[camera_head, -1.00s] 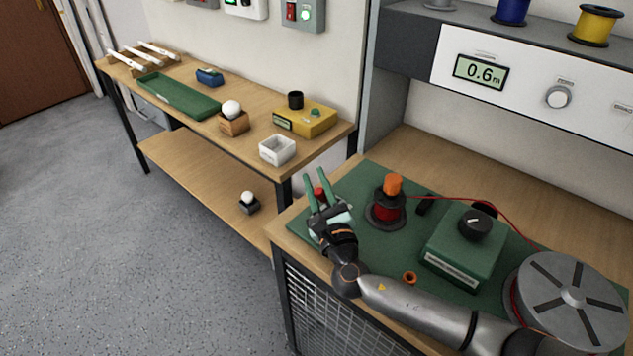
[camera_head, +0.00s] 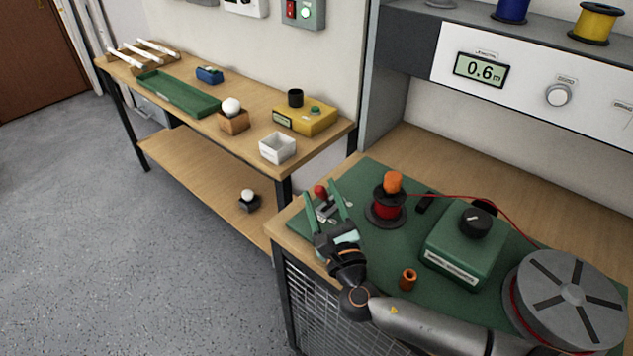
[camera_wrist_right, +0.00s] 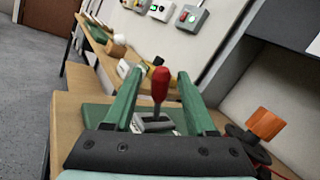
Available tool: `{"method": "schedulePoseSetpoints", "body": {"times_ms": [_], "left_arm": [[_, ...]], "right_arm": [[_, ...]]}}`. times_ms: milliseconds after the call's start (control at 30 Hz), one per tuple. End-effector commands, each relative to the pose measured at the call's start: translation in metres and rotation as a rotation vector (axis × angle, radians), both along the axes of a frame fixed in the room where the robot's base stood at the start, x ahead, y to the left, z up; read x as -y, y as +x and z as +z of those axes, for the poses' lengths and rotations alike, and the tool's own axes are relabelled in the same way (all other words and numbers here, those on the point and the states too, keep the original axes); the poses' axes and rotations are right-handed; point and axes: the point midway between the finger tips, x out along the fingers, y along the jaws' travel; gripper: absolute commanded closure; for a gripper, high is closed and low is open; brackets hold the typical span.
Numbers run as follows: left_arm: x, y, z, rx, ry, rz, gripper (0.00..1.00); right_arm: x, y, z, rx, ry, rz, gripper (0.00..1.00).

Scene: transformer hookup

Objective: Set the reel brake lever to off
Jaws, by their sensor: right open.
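The brake lever has a red knob (camera_head: 320,191) on a small grey base at the left end of the green mat. In the wrist view the red knob (camera_wrist_right: 160,84) stands between the two green fingers, roughly upright above its base (camera_wrist_right: 154,124). My right gripper (camera_head: 322,189) is open, with its fingers reaching to either side of the lever. In the wrist view a gap shows on each side of the knob, between it and my right gripper's fingers (camera_wrist_right: 160,74). Position markings beside the lever are too small to read. My left gripper is not in view.
A red wire spool (camera_head: 388,207) with an orange top stands right of the lever. A copper-coloured sleeve (camera_head: 408,279), a green box (camera_head: 463,247) with a black knob and a large grey reel (camera_head: 570,300) lie further right. A side bench (camera_head: 250,151) stands behind left.

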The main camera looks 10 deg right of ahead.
Motion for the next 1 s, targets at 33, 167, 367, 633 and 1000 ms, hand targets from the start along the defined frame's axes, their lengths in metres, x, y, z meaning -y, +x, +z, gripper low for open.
{"method": "schedulePoseSetpoints", "body": {"times_ms": [33,167,367,633,1000], "left_arm": [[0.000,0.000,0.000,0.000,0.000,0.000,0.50],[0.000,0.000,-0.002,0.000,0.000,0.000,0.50],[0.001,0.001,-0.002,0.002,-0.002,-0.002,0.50],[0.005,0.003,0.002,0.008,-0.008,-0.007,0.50],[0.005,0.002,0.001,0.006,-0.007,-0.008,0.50]], "right_arm": [[0.001,-0.013,-0.004,-0.005,0.000,0.002,0.44],[0.004,-0.041,-0.009,-0.005,-0.001,0.002,0.44],[0.006,-0.071,-0.014,-0.003,-0.001,0.001,0.44],[0.007,-0.081,-0.014,0.000,-0.001,0.000,0.44],[0.007,-0.081,-0.014,0.000,-0.001,0.001,0.44]]}}
